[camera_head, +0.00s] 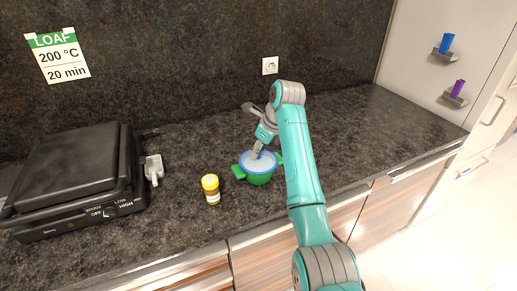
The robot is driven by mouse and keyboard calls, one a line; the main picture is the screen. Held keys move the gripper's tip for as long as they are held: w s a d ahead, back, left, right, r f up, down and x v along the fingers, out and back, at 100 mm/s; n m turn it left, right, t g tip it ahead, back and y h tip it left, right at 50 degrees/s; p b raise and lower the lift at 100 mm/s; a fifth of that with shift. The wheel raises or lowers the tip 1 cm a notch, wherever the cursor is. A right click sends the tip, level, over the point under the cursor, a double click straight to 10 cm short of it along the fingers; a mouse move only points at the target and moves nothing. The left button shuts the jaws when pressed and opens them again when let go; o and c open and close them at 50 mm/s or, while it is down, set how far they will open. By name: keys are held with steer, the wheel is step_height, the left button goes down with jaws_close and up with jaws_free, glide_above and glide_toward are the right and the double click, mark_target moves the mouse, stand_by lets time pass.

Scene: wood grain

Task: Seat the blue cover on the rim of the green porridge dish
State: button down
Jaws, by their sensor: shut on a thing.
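The green porridge dish (259,179) stands on the dark counter, with a green handle out to each side. The blue cover (246,168), blue-edged with a pale centre, lies over the mouth of the dish. From this view I cannot tell whether it rests fully on the rim or sits slightly above it. My gripper (257,153) points down at the middle of the cover, shut on the cover's blue knob, which the fingers mostly hide.
A jar with a yellow lid (210,183) stands just left of the dish. A black contact grill (75,180) fills the left of the counter. The counter right of my arm (375,125) is clear. A wall socket (270,65) is behind.

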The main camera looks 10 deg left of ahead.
steer(key=shift+f, duration=0.1)
steer(key=c, duration=0.8)
jaws_free()
steer(key=v, duration=0.7)
steer(key=shift+r, duration=0.25)
steer(key=shift+d, duration=0.1)
